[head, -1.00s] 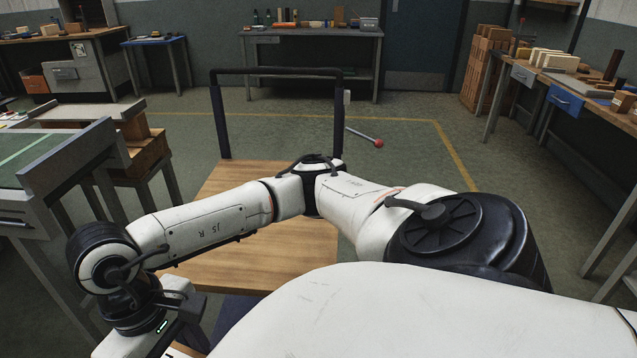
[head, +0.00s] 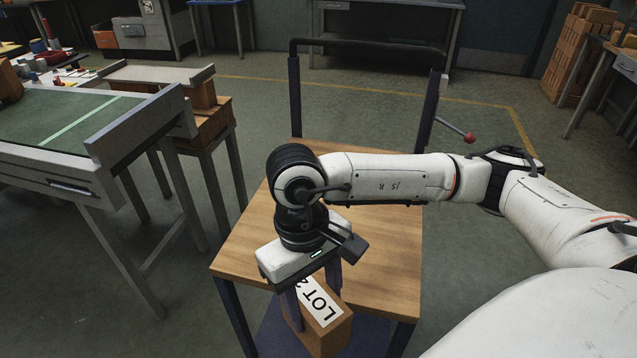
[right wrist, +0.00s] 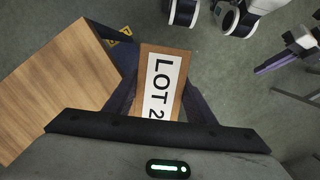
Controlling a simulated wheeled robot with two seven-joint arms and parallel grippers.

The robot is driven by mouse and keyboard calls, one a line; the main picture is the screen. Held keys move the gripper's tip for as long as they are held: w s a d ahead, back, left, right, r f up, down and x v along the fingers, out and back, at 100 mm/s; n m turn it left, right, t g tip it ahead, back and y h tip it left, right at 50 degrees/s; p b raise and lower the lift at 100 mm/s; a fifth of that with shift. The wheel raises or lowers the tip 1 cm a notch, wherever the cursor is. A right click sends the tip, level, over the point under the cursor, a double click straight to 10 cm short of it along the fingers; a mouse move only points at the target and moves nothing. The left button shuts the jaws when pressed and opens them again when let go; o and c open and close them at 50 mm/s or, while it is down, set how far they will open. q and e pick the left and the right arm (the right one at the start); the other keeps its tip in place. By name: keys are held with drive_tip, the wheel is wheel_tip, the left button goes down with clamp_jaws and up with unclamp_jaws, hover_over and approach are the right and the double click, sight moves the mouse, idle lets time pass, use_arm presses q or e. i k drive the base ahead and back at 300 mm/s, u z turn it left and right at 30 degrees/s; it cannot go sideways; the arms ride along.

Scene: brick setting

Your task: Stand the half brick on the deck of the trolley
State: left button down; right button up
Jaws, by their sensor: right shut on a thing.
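My right gripper (head: 313,293) is shut on the half brick (head: 331,335), a brown block with a white "LOT 2" label on top. The trolley has a wooden deck (head: 385,235) and a dark upright handle frame. In the head view the brick is at the deck's near edge, its lower part cut off by the frame. In the right wrist view the brick (right wrist: 150,52) is beside the deck (right wrist: 50,85), apart from it, with floor around. A white and dark part at the right of the wrist view may be my left gripper (right wrist: 272,62); its fingers are unclear.
The visible deck top is bare. A red-knobbed lever (head: 468,137) sticks out right of the handle. Stacked bricks (head: 578,55) stand far right.

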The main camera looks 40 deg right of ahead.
sight(373, 210)
drive_tip(key=i, duration=0.85)
drive_tip(key=z, duration=3.85)
